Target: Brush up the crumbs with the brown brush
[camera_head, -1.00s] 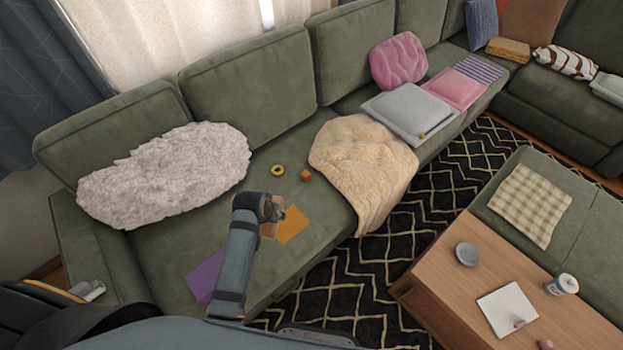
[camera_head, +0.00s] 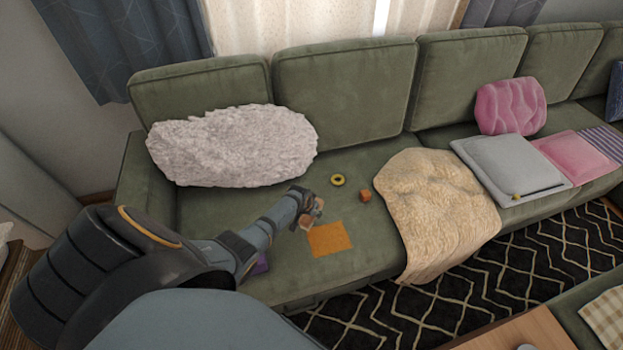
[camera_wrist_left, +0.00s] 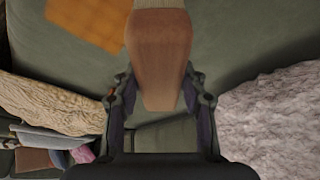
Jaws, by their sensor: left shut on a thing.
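The brown brush (camera_wrist_left: 160,55) has a wooden body, with a pale bristle edge (camera_wrist_left: 160,4) at the top of the left wrist view. My left gripper (camera_wrist_left: 160,100) is shut on it, one finger on each side. In the head view my left gripper (camera_head: 312,206) holds the brush (camera_head: 305,221) over the sofa seat, by the upper left corner of an orange cloth (camera_head: 330,239). I cannot tell whether the bristles touch the seat. I cannot make out any crumbs. My right gripper is not in view.
A yellow ring (camera_head: 337,180) and a small orange cube (camera_head: 365,196) lie on the seat near a beige throw (camera_head: 440,210). A fluffy grey-white pillow (camera_head: 235,145) leans at the left. A purple cloth (camera_head: 261,265) is partly hidden by my arm.

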